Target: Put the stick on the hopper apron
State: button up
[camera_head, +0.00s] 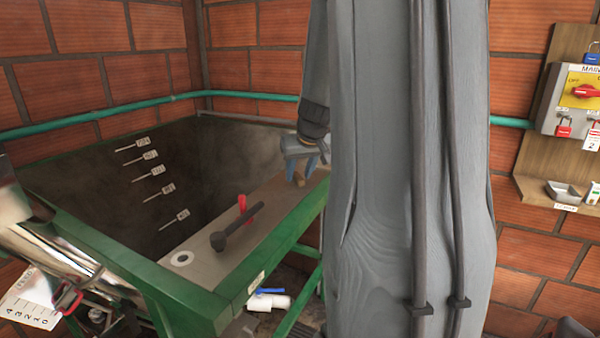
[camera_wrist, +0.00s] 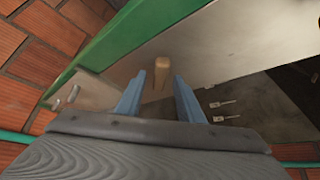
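The hopper apron (camera_head: 205,262) is a flat grey-beige plate inside the green hopper rim; it also shows in the wrist view (camera_wrist: 215,45). A short light-brown wooden stick (camera_wrist: 161,72) is at the apron surface, seen between my fingertips. In the head view only a small brown bit of it shows at the apron's far end. My gripper (camera_wrist: 159,84) has two blue fingers, spread apart with a visible gap on each side of the stick. In the head view my gripper (camera_head: 303,168) is low over the apron's far end. Whether the stick touches the plate is hard to tell.
The dark hopper pit (camera_head: 150,190) lies left. A green pipe (camera_head: 130,114) runs along the brick wall. My arm blocks the centre right.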

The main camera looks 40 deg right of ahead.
jog(key=b+v, duration=0.2)
jog(key=v, duration=1)
jog(key=shift+b, duration=0.35)
jog(key=shift+w, duration=0.1)
